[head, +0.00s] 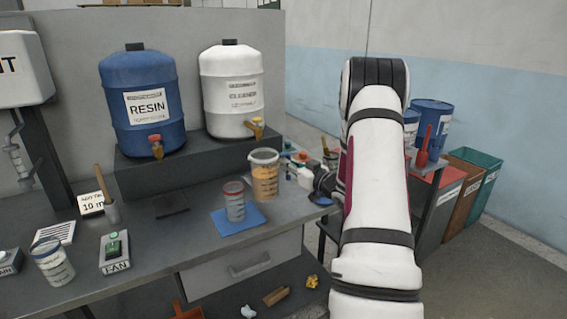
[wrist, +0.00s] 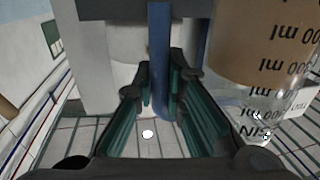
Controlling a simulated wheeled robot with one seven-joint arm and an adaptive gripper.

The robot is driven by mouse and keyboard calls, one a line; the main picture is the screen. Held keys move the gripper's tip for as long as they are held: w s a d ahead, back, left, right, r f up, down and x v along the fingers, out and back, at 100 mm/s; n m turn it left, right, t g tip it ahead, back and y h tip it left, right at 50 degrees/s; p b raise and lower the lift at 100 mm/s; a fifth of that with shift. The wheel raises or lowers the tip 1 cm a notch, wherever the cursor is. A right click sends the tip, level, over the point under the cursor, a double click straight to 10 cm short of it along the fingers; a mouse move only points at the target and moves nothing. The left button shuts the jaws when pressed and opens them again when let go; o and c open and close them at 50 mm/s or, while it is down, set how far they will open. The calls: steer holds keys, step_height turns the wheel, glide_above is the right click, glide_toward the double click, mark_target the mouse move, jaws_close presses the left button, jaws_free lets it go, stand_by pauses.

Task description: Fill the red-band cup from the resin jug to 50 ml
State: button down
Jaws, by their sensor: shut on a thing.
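The red-band cup (head: 235,207) stands upright on a blue mat (head: 218,225) on the bench; it looks clear with printed marks, and its fill level is too small to read. The resin jug (head: 264,180), clear with amber liquid, is upright just behind and right of the cup. In the wrist view the jug (wrist: 262,45) appears upside down at the right, with ml marks and a label. My gripper (head: 309,177) reaches in from the right, and its fingers (wrist: 160,88) close on a blue upright bar beside the jug, apparently its handle. I cannot tell whether the jug touches the bench.
A blue RESIN drum (head: 142,100) and a white drum (head: 231,90) stand on a raised shelf behind. The bench left of the mat has free room.

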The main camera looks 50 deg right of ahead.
mark_target(272, 149)
steer(key=r+n, duration=0.1)
steer(key=a+r+n+b, duration=0.1)
steer(key=r+n, duration=0.1)
steer(key=w+a+r+n+g+b, duration=0.1)
steer(key=n, duration=0.1)
steer(key=shift+a+r, duration=0.2)
steer(key=shift+a, duration=0.05)
steer(key=a+n+b, duration=0.1)
steer(key=a+r+n, duration=0.1)
steer(key=a+n+b, duration=0.1)
steer(key=shift+w+r+g+h+b, duration=0.2)
steer(key=shift+w+g+h+b, duration=0.1)
steer(key=shift+w+h, duration=0.1)
steer(key=shift+s+d, duration=0.15)
steer(key=shift+d, duration=0.05)
steer(key=shift+a+r, duration=0.1)
steer(key=shift+a, duration=0.05)
steer(key=shift+a+r, duration=0.1)
steer(key=shift+r, duration=0.05)
stand_by(0.5)
steer(key=shift+a+r+n, duration=0.1)
steer(key=shift+r+n, duration=0.2)
steer(key=shift+n, duration=0.1)
steer(key=shift+w+a+r+n, duration=0.2)
steer(key=shift+a+r+n, duration=0.25)
steer(key=shift+r, duration=0.2)
stand_by(1.4)
